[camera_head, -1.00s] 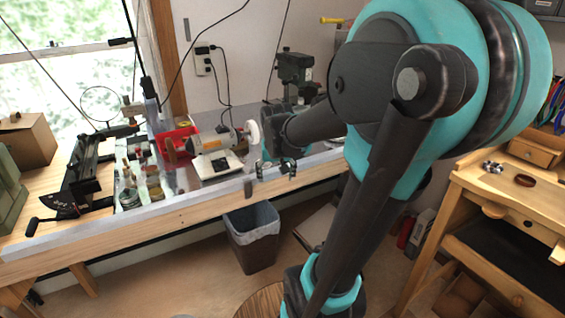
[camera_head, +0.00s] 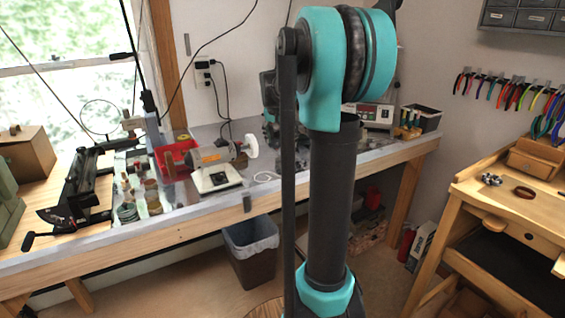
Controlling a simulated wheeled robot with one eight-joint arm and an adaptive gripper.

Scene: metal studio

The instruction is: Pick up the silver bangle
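A thin pale ring-like thing (camera_head: 266,176), which looks like the silver bangle, lies on the bench top (camera_head: 222,203) near its front edge. It is just left of my upright arm and right of the grey-and-white motor unit. It is small, and its far details are hard to make out. My arm stands folded upright in the middle of the view. My gripper cannot be made out; it is hidden behind the arm or out of view.
A motor unit (camera_head: 217,168) and red bin (camera_head: 175,158) stand left of the ring. Jars and a black tool fill the bench's left. A waste bin (camera_head: 251,247) stands below. A wooden workbench (camera_head: 478,213) at right holds a dark ring (camera_head: 524,192) and small shiny pieces (camera_head: 491,179).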

